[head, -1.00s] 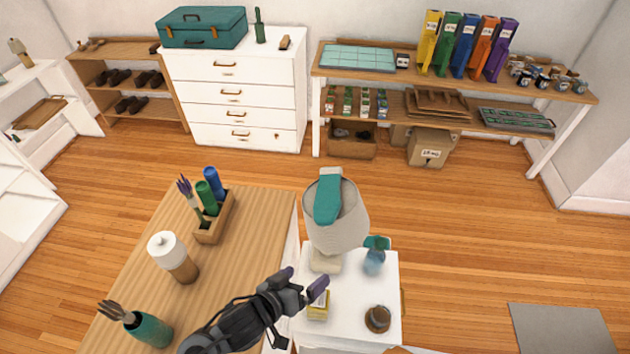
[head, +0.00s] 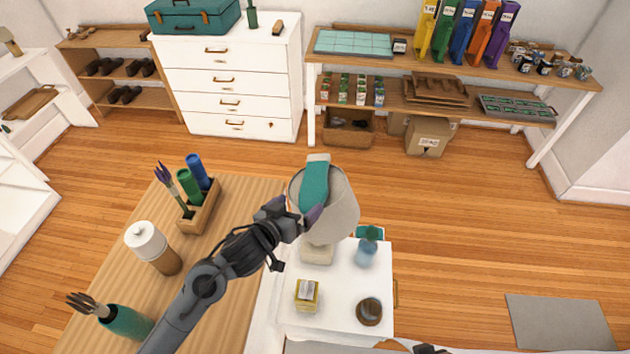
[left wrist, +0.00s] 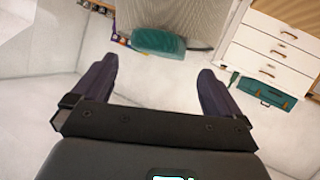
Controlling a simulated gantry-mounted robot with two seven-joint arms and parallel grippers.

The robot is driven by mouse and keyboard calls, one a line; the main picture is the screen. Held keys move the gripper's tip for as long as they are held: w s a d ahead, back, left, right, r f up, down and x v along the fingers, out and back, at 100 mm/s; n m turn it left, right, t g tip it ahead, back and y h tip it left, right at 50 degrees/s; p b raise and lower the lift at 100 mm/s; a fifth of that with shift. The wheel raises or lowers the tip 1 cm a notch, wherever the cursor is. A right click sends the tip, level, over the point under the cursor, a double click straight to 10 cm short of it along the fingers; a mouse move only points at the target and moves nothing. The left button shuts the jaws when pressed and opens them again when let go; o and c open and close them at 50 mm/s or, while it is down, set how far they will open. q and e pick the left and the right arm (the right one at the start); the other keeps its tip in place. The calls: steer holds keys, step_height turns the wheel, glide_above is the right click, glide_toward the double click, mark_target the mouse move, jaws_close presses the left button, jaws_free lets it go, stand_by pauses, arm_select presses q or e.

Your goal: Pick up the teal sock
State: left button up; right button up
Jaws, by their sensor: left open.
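The teal sock (head: 314,186) is draped over the top of the pale lamp shade (head: 338,212) on the white side stand. My left gripper (head: 294,209) is open at the left side of the shade, close to the lower part of the sock. In the left wrist view the sock (left wrist: 158,42) lies beyond the open fingertips (left wrist: 158,70), roughly centred between them, with the grey shade around it. Nothing is between the fingers. A small dark part at the bottom edge of the head view may belong to my right arm; its gripper cannot be made out.
The white stand (head: 346,300) also holds a yellow box (head: 307,294), a brown round object (head: 369,311) and a blue glass (head: 365,252).

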mark_target(309, 197)
arm_select(q)
steer(key=shift+p+x, duration=0.6)
steer(key=shift+x, duration=2.1)
steer(key=shift+s, duration=0.1)
steer(key=c, duration=0.8)
